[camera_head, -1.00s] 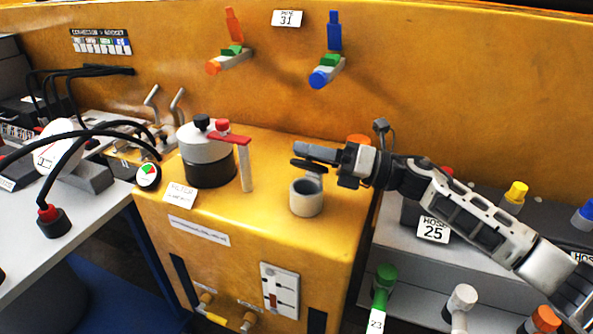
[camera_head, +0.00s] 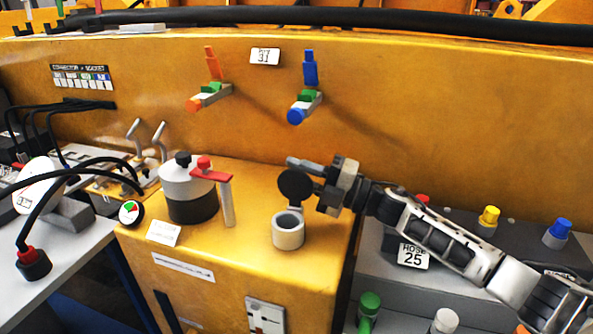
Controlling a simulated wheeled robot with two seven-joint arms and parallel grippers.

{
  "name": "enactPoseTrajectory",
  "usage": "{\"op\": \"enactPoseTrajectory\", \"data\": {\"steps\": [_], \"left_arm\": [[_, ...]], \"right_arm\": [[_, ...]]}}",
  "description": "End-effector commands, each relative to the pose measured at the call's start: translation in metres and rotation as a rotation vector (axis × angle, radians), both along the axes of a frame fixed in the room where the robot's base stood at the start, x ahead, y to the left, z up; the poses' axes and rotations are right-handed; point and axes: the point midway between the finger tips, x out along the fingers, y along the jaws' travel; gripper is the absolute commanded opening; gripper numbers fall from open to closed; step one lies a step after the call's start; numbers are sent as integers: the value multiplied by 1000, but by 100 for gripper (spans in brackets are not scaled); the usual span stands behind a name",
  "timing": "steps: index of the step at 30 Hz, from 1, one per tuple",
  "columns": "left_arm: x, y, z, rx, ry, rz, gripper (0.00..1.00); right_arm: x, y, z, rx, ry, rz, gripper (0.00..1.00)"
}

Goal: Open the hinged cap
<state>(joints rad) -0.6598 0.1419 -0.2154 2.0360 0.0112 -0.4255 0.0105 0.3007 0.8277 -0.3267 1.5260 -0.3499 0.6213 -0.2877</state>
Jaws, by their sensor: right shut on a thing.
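The hinged cap (camera_head: 295,185) is a dark round disc. It stands up steeply behind the open mouth of a short grey cylindrical neck (camera_head: 288,232) on the yellow housing. The dark inside of the neck shows. My right gripper (camera_head: 304,173) comes in from the right and is shut on the cap. One finger shows above the cap; the other is largely hidden by it. My left gripper is not in view.
Left of the neck stands a grey and black filter canister (camera_head: 190,192) with a red-handled lever (camera_head: 225,200). Orange (camera_head: 212,95) and blue (camera_head: 305,105) valve fittings stick out from the yellow wall (camera_head: 420,110). A grey bench with hose caps lies right.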

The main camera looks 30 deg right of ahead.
Motion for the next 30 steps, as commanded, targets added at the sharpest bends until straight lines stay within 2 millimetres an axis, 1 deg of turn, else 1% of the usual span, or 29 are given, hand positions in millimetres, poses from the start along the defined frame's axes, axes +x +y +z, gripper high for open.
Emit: {"op": "enactPoseTrajectory", "data": {"steps": [7,21,22,24,30], "left_arm": [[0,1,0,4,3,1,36],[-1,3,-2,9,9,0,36],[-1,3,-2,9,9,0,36],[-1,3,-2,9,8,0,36],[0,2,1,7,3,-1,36]], "right_arm": [[3,-3,-2,46,47,-1,0],[3,-4,-3,54,54,-2,0],[3,-4,-3,52,54,-2,28],[3,-4,-3,53,54,-2,43],[3,-3,-2,53,53,-1,43]]}}
